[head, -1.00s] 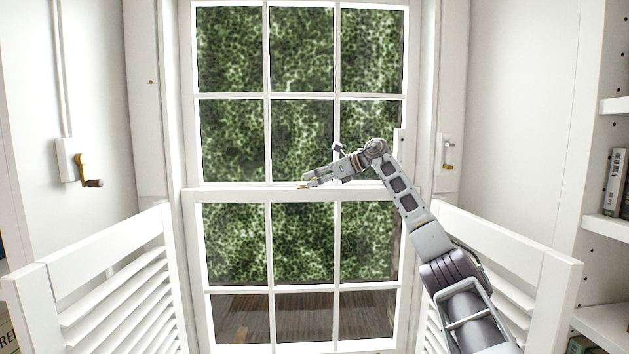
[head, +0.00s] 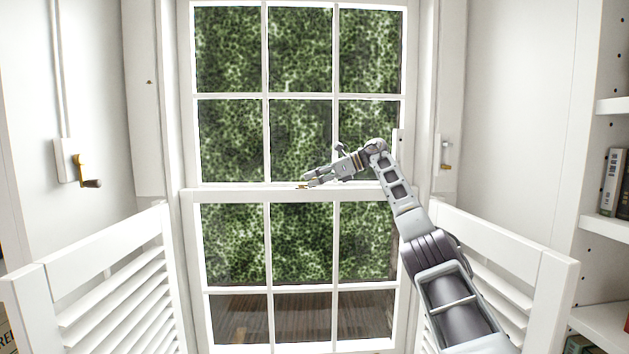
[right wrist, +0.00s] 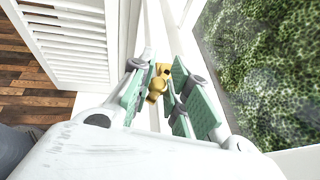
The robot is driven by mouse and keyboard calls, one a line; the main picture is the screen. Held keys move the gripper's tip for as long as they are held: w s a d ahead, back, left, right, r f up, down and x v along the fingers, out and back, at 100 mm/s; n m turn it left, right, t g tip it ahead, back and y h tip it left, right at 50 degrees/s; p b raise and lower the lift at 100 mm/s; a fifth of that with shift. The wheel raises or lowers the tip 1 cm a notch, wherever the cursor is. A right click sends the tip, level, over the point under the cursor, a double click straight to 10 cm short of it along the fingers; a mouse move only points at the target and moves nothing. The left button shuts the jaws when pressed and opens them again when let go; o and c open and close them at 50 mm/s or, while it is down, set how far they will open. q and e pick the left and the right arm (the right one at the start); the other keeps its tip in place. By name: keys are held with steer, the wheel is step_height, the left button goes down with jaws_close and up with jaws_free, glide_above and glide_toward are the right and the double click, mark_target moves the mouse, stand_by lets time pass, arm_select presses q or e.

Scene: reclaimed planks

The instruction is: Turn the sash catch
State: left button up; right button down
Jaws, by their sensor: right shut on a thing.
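The sash catch (right wrist: 158,84) is a small brass piece on the white meeting rail of the window. In the head view only a bit of its brass (head: 301,187) shows on the rail, at my fingertips. My right gripper (head: 309,180) reaches in from the right, low over the rail. In the right wrist view its green-padded fingers (right wrist: 160,92) stand on either side of the catch and are shut on it. The catch's exact turn angle is hard to tell. My left gripper is not in view.
White half-height louvred shutters stand open at left (head: 115,295) and right (head: 520,270). A brass crank (head: 82,170) is on the left wall. Shelves with books (head: 613,182) are at the far right.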

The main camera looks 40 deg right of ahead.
steer(key=shift+a+f, duration=0.1)
steer(key=shift+f, duration=0.1)
stand_by(0.5)
steer(key=c, duration=1.7)
jaws_free()
steer(key=o, duration=0.3)
steer(key=shift+a+r, duration=0.1)
steer(key=shift+r, duration=0.05)
steer(key=shift+s+d+r, duration=0.1)
steer(key=shift+s+d, duration=0.05)
steer(key=shift+d, duration=0.15)
steer(key=shift+v, duration=5.6)
steer(key=shift+r, duration=0.1)
